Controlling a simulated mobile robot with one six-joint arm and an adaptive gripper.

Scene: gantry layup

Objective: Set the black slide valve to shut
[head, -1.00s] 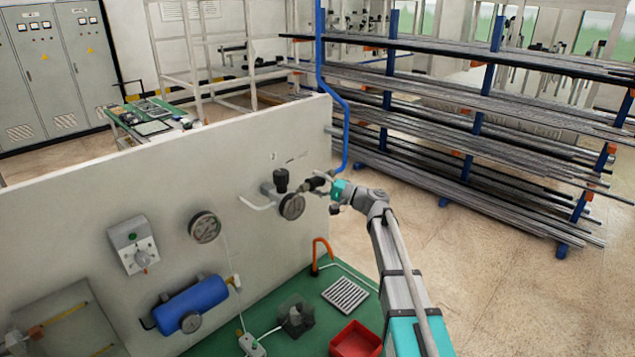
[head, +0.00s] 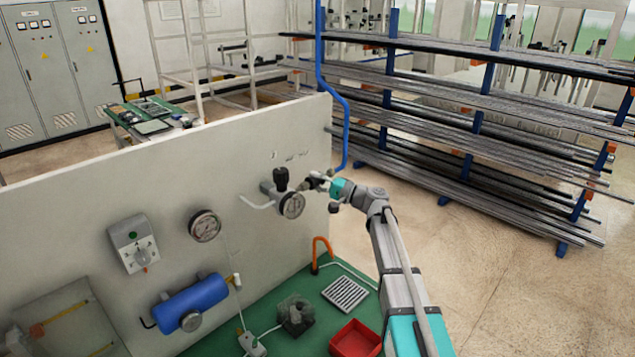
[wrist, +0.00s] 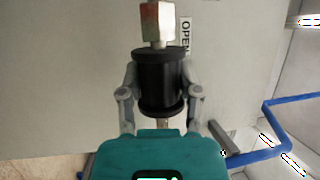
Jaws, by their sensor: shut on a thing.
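The black slide valve (wrist: 160,82) is a dark ribbed-edge sleeve with a flange at each end. In the wrist view it sits between the two grey fingers of my gripper (wrist: 160,92), which are shut on it. A metal hex fitting (wrist: 157,22) with a reddish tint is above the sleeve, and a short brass-coloured end shows below it. An OPEN label (wrist: 186,36) is on the panel beside the sleeve's upper end. In the head view my gripper (head: 318,182) is at the panel's right end, and the valve is too small there to make out clearly.
A regulator with a black knob (head: 281,178) and a gauge (head: 292,205) is close left of my gripper. A blue pipe (head: 345,125) runs down behind it. A red bin (head: 355,340) and a grille (head: 345,293) are on the green bench below. Floor to the right is clear.

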